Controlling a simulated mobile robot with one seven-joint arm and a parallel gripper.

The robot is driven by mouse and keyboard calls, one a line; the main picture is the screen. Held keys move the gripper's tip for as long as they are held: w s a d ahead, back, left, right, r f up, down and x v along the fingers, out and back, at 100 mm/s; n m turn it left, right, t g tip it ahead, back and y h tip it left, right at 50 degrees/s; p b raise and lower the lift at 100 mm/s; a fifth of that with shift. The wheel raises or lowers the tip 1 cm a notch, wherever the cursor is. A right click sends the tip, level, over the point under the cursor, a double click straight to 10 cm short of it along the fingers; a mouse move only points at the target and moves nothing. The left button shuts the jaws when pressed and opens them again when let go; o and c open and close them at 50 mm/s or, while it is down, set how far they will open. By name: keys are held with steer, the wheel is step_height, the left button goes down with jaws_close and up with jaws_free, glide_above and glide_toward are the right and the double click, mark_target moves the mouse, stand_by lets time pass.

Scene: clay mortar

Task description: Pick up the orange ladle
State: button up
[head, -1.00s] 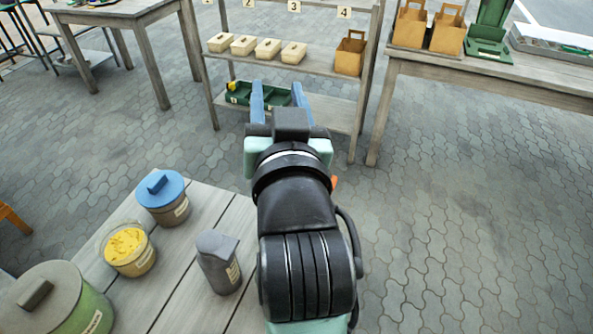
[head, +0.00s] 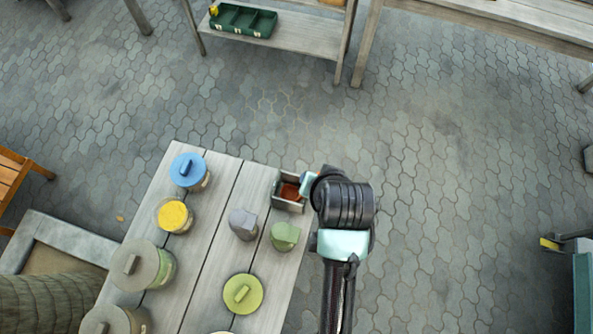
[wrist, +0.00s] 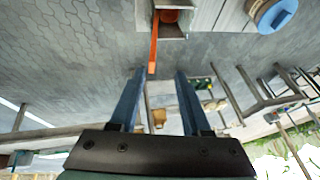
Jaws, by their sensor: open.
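The orange ladle shows in the wrist view as a thin orange handle (wrist: 153,50) sticking out over the rim of a small grey box (wrist: 173,33). Its bowl end is not clear to me. In the head view the box (head: 289,205) stands at the right far corner of the plank table, with reddish-brown contents; the ladle is hard to make out there. My gripper (wrist: 161,73) is open and empty in the wrist view, its two blue fingers pointing toward the handle, which ends near the left fingertip. In the head view my wrist hides most of the fingers.
On the plank table (head: 208,240) stand a blue-lidded jar (head: 187,170), a yellow-filled jar (head: 173,215), grey and green lidded pots and a grey scoop-like container (head: 242,224). A shelf with a green tray (head: 243,20) stands beyond. Paved floor right of the table is clear.

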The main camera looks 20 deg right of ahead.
steer(key=x, duration=0.5)
steer(key=s+x, duration=0.1)
steer(key=x, duration=0.1)
steer(key=shift+w+f+p, duration=0.15)
steer(key=shift+f+p, duration=0.15)
steer(key=shift+f, duration=0.15)
steer(key=shift+d+p+x, duration=0.15)
steer(key=shift+p+x, duration=0.1)
steer(key=shift+x, duration=1.05)
steer(key=shift+d+p+x, duration=0.2)
steer(key=shift+x, duration=1.1)
jaws_close()
